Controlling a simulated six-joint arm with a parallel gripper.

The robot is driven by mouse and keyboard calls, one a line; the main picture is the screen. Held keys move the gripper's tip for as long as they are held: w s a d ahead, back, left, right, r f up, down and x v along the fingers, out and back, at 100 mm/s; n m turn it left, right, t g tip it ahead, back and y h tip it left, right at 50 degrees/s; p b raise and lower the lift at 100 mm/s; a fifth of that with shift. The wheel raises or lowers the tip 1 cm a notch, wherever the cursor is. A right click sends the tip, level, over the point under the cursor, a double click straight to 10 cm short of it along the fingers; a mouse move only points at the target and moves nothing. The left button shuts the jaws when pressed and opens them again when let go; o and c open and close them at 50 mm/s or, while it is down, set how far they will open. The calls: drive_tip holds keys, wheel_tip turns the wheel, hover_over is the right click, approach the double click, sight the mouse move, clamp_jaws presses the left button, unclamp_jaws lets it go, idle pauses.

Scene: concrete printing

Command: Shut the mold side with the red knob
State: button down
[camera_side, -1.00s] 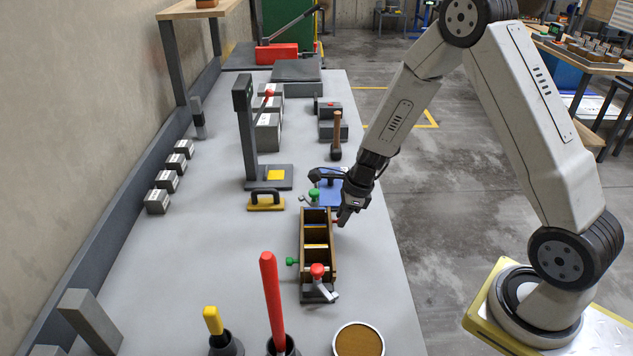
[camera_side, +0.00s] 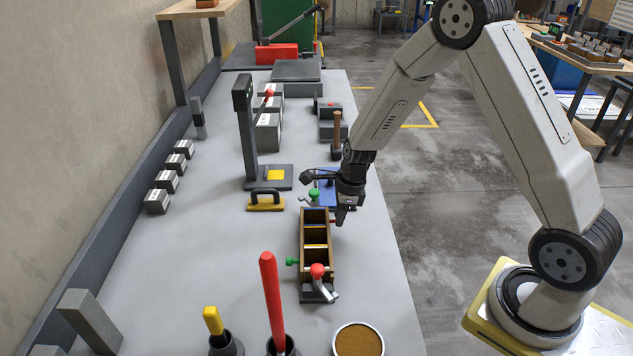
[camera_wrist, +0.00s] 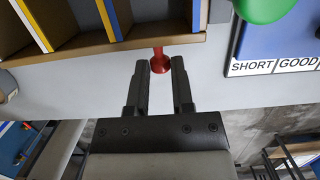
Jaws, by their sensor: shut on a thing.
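The mold (camera_side: 303,245) is a long brown box with several compartments, lying lengthwise on the bench. Its right-hand side carries the red knob (camera_wrist: 160,62), which stands out from the side's outer face in the wrist view. My gripper (camera_wrist: 160,65) is shut on the red knob, with one finger on each side of it. In the side view my gripper (camera_side: 341,218) is at the far right of the mold and mostly hides the knob. The side (camera_wrist: 110,48) looks close against the dividers; I cannot tell whether it touches them fully.
A green knob (camera_side: 291,262) is on the mold's left, and a red-topped clamp (camera_side: 317,271) is at its near end. A blue board (camera_wrist: 272,45) lies beyond the mold. A red-handled tool (camera_side: 271,300) stands in front.

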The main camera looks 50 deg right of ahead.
drive_tip(key=shift+c, duration=2.4)
unclamp_jaws()
drive_tip(key=shift+r, duration=0.15)
wheel_tip(320, 180, up, 7)
drive_tip(key=s+d, duration=0.1)
drive_tip(key=shift+r, duration=0.2)
